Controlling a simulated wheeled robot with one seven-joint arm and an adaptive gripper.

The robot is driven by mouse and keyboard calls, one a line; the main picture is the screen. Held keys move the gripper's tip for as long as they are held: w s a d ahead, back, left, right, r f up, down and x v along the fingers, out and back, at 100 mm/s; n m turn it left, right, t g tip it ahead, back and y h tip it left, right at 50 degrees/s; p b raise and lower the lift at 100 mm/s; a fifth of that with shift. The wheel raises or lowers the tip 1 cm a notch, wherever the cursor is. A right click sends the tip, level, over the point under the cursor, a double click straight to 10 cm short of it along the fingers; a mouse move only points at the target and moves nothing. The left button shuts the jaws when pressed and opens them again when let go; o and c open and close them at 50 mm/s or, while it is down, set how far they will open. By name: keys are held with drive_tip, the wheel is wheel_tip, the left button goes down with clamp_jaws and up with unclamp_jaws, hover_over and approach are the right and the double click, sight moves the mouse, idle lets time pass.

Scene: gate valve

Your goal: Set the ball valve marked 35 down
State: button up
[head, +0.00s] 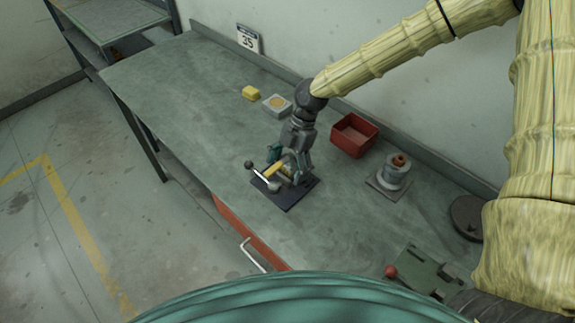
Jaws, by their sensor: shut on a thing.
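The ball valve (274,169) shows as a small yellow, brass-like body with a pale lever beside it that ends in a dark round knob (248,165). My gripper (288,163) points down and is shut on the valve, its teal fingers hiding part of it. The valve is over a dark square plate (302,191) on the bench. I cannot tell whether it touches the plate.
On the grey bench (185,95) are a yellow block (251,93), a grey block with a round yellowish top (277,104), a red bin (354,134), a flanged grey part (395,175) and a green device with a red knob (391,271). The bench's left part is clear.

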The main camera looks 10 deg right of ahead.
drive_tip(key=shift+f, duration=0.45)
drive_tip(key=o, duration=1.6)
drive_tip(key=shift+r, duration=0.15)
drive_tip(key=shift+r, duration=0.7)
drive_tip(key=shift+w+d+r, duration=0.2)
drive_tip(key=shift+r, duration=0.1)
drive_tip(key=b+v, duration=0.3)
drive_tip(key=v, duration=0.8)
